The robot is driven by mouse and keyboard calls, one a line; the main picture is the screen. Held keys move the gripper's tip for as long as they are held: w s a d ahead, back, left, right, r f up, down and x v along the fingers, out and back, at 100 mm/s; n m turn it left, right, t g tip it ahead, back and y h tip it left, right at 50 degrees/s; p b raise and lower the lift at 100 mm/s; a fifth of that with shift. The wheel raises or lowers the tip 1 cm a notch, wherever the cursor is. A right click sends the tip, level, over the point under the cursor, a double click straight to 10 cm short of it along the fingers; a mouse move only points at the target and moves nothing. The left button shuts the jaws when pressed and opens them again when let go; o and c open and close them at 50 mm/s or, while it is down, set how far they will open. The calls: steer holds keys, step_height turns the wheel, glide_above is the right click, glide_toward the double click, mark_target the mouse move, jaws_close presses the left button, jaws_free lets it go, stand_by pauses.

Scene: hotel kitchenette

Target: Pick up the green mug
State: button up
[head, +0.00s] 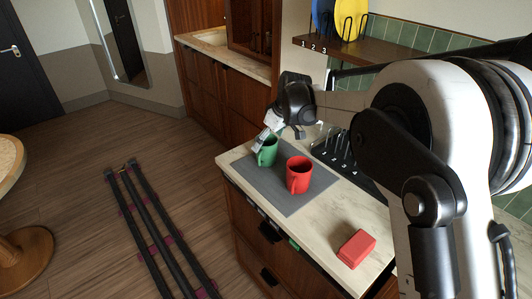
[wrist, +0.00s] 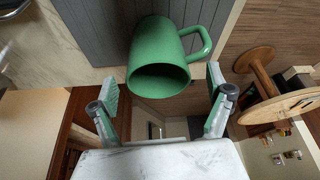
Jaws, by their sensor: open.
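The green mug (head: 266,152) stands on a grey mat (head: 288,207) at the far end of the counter in the head view. In the wrist view the green mug (wrist: 163,62) shows its open mouth towards me, with its handle at the right. My gripper (head: 268,132) is just above and beside the mug. In the wrist view my gripper (wrist: 163,98) is open, with one finger on each side below the mug and nothing between the fingertips. I cannot tell whether either finger touches the mug.
A red mug (head: 299,174) stands on the mat close to the green one. A red block (head: 356,249) lies near the counter's front end. A dark rack (head: 345,157) with numbered slots is behind the mugs. A wall shelf (head: 385,57) holds plates. The counter (head: 318,235) between mat and block is clear.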

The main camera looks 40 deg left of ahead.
steer(key=shift+p+x, duration=0.55)
steer(key=shift+x, duration=2.3)
steer(key=shift+w, duration=0.15)
steer(key=c, duration=1.5)
steer(key=shift+o, duration=0.2)
